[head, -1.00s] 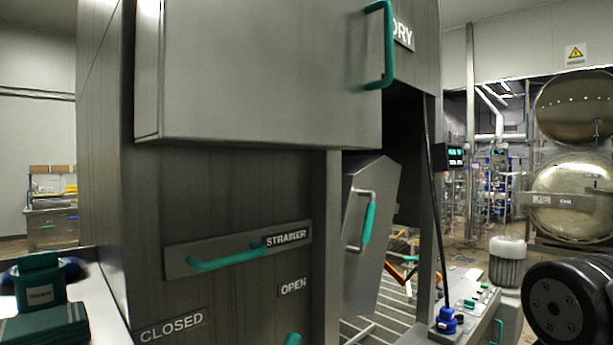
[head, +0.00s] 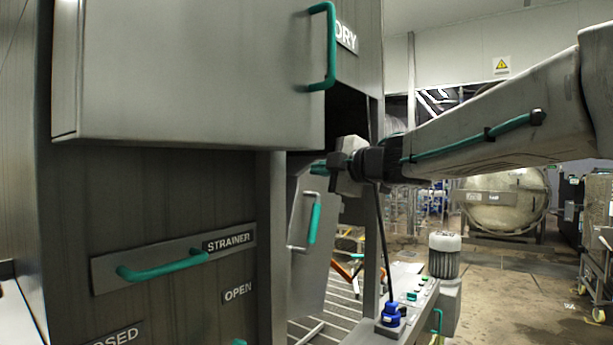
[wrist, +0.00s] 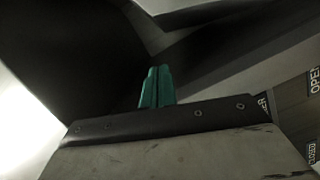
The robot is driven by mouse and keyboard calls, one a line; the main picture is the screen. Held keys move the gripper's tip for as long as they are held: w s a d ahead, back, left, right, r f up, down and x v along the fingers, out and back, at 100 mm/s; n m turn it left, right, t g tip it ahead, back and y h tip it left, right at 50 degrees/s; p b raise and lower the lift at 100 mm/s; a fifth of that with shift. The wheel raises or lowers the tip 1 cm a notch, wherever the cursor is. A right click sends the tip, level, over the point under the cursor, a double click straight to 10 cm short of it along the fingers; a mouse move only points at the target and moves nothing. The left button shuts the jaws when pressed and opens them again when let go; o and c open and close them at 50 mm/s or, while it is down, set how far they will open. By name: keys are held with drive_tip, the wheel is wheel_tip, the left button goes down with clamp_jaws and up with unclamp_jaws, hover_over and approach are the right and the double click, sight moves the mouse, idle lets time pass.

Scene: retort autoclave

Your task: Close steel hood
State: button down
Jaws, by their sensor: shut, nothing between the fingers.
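The steel hood (head: 190,75) is a large grey box, raised at the top of the machine in the head view. Its green vertical handle (head: 331,48) is at its front right edge. My gripper (head: 318,168) is below the hood's lower right corner, under the handle and apart from it. In the wrist view its two green fingers (wrist: 156,87) are pressed together with nothing between them. The wrist view shows mostly dark surfaces beyond the fingers, and I cannot tell which parts they are. The hood's far side is hidden.
A STRAINER drawer front with a green handle (head: 165,265) is below the hood. A tilted steel panel with a green-gripped handle (head: 314,224) hangs under my gripper. A control panel with a blue knob (head: 392,313) stands at lower right. Open floor (head: 530,290) lies to the right.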

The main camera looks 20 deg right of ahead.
sight(302, 176)
drive_tip(key=shift+w+a+f, duration=0.15)
drive_tip(key=shift+w+f, duration=0.2)
drive_tip(key=shift+w, duration=1.55)
drive_tip(key=shift+w+a+f, duration=0.1)
drive_tip(key=shift+w+f, duration=0.25)
drive_tip(key=shift+w, duration=1.55)
drive_tip(key=shift+w+a+f, duration=0.15)
drive_tip(key=shift+w+f, duration=0.2)
drive_tip(key=shift+w, duration=1.55)
